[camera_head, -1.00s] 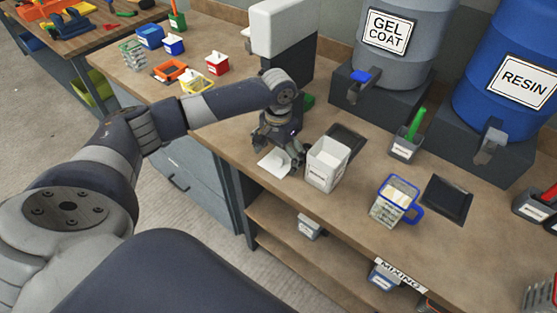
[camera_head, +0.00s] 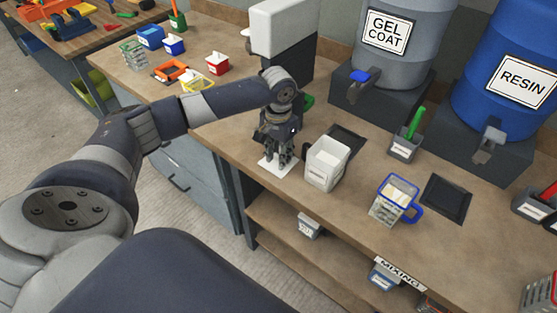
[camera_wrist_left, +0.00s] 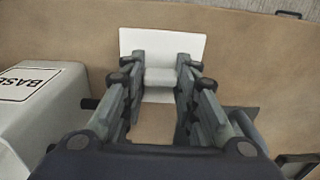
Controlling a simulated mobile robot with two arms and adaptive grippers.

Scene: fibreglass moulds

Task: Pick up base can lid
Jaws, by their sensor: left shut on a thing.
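The base can lid (camera_head: 268,166) is a flat white square piece on the front part of the wooden bench top in the head view. In the left wrist view the lid (camera_wrist_left: 190,42) has a raised block in its middle. My left gripper (camera_head: 279,162) points down over it, its fingers (camera_wrist_left: 160,78) closed on the two sides of that block. The lid appears to rest on the bench. The open white base can (camera_head: 326,165) stands just right of the gripper; its label reading BASE (camera_wrist_left: 30,85) shows in the left wrist view. My right gripper is not in view.
A blue-handled measuring jug (camera_head: 395,200) stands right of the can. A dark mat (camera_head: 346,139) lies behind the can, another (camera_head: 446,198) beside the jug. The gel coat barrel (camera_head: 402,45) and resin barrel (camera_head: 510,75) stand behind. The bench's front edge is close to the lid.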

